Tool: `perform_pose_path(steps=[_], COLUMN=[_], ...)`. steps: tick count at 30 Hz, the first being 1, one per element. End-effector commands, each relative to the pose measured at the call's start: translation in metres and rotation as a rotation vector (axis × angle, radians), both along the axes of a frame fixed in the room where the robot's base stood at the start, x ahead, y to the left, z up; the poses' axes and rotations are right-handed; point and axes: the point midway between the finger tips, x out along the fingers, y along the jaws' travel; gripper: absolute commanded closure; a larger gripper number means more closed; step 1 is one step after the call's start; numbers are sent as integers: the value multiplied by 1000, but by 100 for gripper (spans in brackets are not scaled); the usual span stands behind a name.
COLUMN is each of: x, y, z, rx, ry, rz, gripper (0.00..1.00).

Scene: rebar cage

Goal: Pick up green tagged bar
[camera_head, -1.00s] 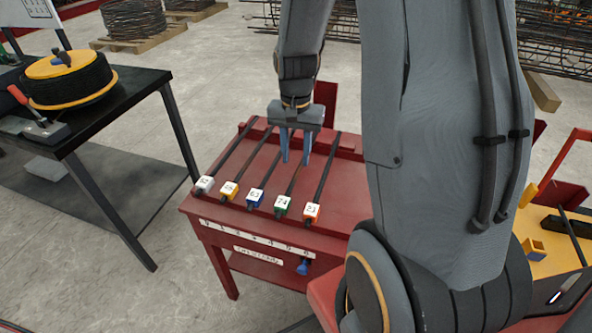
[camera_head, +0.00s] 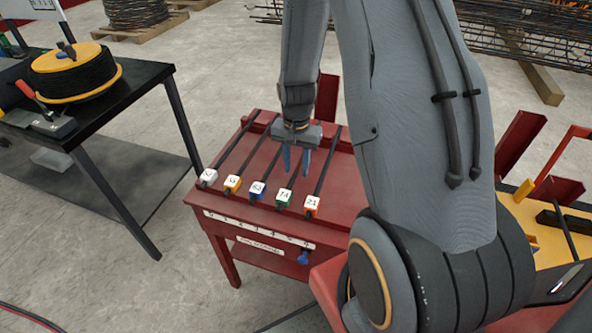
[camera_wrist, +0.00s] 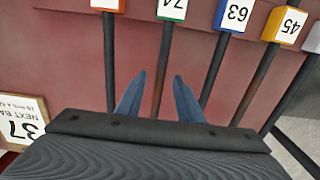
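The green tagged bar is a dark thin bar with a green block and a white label "74" (camera_head: 284,198) on its near end. It lies on the red table (camera_head: 232,222), fourth from the left. In the wrist view its tag (camera_wrist: 172,8) is cut by the top edge and its bar (camera_wrist: 164,60) runs down between my fingers. My gripper (camera_head: 296,173) points down over this bar, open and empty, with blue fingers. In the wrist view the fingertips (camera_wrist: 159,78) stand on either side of the bar, apart from it. I cannot tell how high they are above the table.
Neighbouring bars carry blue "63" (camera_head: 257,190), yellow (camera_head: 232,184), white (camera_head: 208,177) and orange (camera_head: 311,206) tags. A "37" card (camera_wrist: 22,122) shows in the wrist view. A black table (camera_head: 100,115) with a cable reel (camera_head: 75,77) stands left.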

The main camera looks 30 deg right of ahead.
Motion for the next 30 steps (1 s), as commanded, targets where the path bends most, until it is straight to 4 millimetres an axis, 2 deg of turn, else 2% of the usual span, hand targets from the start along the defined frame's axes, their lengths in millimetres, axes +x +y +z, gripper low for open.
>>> perform_pose_path(steps=[7,13,14,30], x=[0,0,0,0], y=[0,0,0,0], z=[-1,-1,-1,-1], rx=[0,0,0,0], ry=[0,0,0,0], rz=[0,0,0,0], gripper=[66,98,100,100])
